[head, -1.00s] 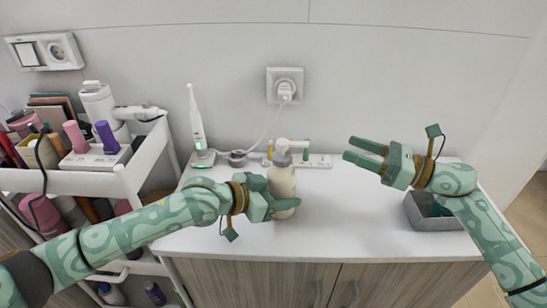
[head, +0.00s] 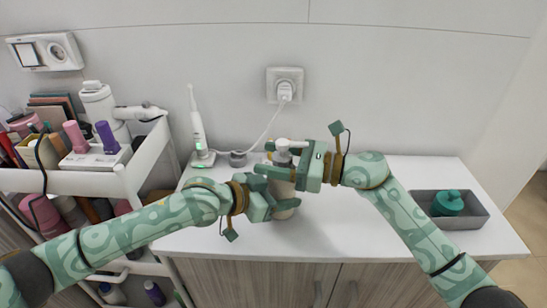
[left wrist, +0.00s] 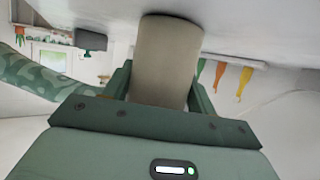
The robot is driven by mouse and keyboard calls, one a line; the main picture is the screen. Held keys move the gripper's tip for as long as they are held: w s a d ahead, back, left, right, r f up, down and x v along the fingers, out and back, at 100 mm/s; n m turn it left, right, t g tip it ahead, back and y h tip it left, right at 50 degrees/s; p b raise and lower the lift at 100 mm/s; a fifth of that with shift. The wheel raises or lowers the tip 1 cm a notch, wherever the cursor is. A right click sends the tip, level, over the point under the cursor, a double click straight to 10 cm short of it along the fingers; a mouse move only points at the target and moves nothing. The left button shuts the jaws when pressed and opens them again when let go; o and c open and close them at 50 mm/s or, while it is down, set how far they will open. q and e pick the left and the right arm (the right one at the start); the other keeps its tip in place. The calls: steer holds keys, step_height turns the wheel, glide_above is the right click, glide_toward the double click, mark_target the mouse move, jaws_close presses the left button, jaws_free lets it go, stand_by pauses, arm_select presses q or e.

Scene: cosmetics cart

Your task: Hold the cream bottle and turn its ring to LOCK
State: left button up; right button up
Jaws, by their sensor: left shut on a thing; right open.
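The cream bottle (head: 284,188) stands upright on the white counter, with a white pump top (head: 283,145). My left gripper (head: 284,206) is shut on the lower part of the bottle's body. In the left wrist view the beige body (left wrist: 166,62) fills the space between the fingers. My right gripper (head: 280,160) is open at the height of the bottle's neck, its fingers reaching in from the right around or just in front of it. The fingers hide most of the neck, so the ring and its marks cannot be made out.
An electric toothbrush (head: 197,125) stands on its charger behind left, its cord running to the wall socket (head: 285,84). A white cart (head: 125,172) with cosmetics is at the left. A grey tray (head: 470,218) with a green lidded thing (head: 447,203) is at the right.

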steer(key=c, duration=1)
steer(key=shift+f+n+g, duration=0.1)
steer(key=shift+n+g, duration=0.3)
steer(key=shift+g, duration=0.2)
steer(key=n+g, duration=0.1)
steer(key=g, duration=0.1)
steer(key=n+g, duration=0.1)
steer(key=g, duration=0.1)
steer(key=n+g, duration=0.1)
steer(key=g, duration=0.1)
steer(key=shift+s+n, duration=0.3)
steer(key=shift+n, duration=0.1)
steer(key=shift+s+a+f+n+g+h, duration=0.15)
steer(key=shift+n+g+h, duration=0.15)
steer(key=shift+n+g, duration=0.5)
steer(key=shift+s+f+n+g+h, duration=0.15)
steer(key=shift+n+g+h, duration=0.2)
steer(key=shift+g, duration=0.75)
steer(key=shift+n+g, duration=0.3)
steer(key=shift+n, duration=0.05)
steer(key=shift+r, duration=0.2)
steer(key=shift+d+r, duration=0.15)
steer(key=shift+d, duration=0.1)
